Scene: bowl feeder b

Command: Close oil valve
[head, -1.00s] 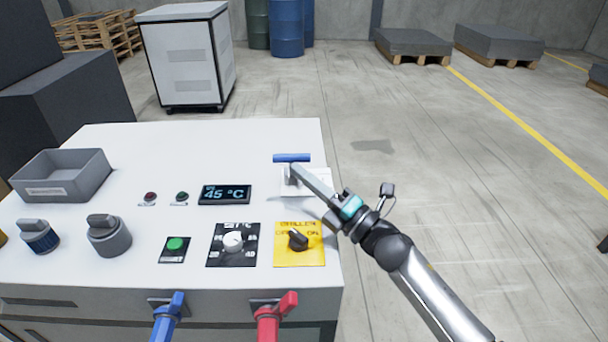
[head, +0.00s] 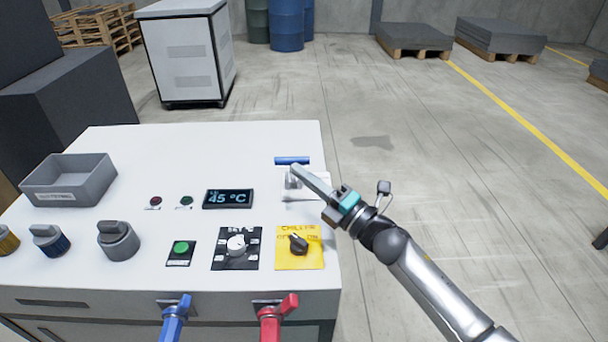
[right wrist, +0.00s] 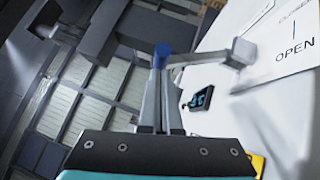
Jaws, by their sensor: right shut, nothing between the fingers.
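A valve with a blue bar handle (head: 292,160) and a grey body stands at the right edge of the white bench top (head: 130,150). Its handle lies roughly left to right in the head view. In the right wrist view, the blue handle's end (right wrist: 161,52) shows just beyond the fingertips, with a grey valve part (right wrist: 240,52) to its right. A white label plate (right wrist: 285,60) there reads "OPEN", with another word partly cut off. My right gripper (head: 297,169) is shut and empty, its tips close to the handle; I cannot tell whether they touch. My left gripper is not in view.
A blue lever (head: 173,318) and a red lever (head: 275,316) stick out from the bench front. A yellow switch panel (head: 299,248), a dial panel (head: 237,248), a temperature display (head: 228,199) and a grey bin (head: 70,180) are on top.

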